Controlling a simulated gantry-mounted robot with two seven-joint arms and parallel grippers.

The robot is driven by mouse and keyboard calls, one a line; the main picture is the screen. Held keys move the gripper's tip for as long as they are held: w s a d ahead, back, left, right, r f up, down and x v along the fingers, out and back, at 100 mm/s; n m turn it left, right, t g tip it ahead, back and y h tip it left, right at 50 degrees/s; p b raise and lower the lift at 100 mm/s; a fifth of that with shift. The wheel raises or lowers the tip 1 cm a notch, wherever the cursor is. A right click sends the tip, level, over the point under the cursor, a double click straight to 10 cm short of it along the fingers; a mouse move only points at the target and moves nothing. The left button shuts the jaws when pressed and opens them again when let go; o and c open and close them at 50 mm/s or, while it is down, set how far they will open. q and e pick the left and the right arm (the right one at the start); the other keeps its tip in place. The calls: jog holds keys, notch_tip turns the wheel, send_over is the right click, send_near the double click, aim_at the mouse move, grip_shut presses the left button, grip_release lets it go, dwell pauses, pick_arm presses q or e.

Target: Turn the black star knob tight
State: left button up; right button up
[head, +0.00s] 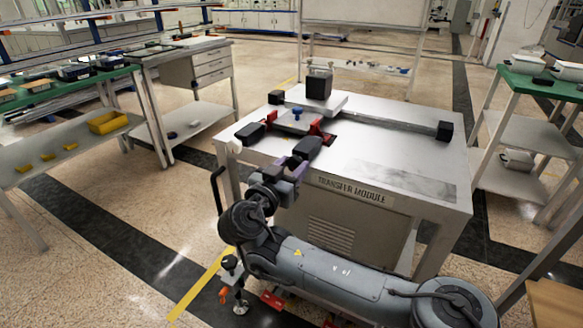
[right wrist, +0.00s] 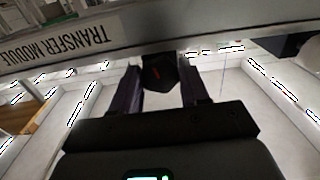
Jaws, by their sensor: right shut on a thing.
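In the head view, my right gripper (head: 294,167) is at the front edge of the transfer module table (head: 400,155) and largely hides the knob. How far the knob is turned cannot be told. My left gripper is not in view.
On the table stand a black block (head: 319,86) on a pale plate, a black clamp piece with red (head: 250,133) and a rail with a black end block (head: 444,130). The table's right part is clear. Shelving (head: 520,120) stands at the right, and a workbench (head: 190,60) at the left.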

jog(key=shift+r+m, duration=0.1)
jog(key=shift+m, duration=0.5)
jog(key=o, duration=1.1)
jog(key=shift+c, duration=0.2)
jog(key=shift+s+a, duration=0.1)
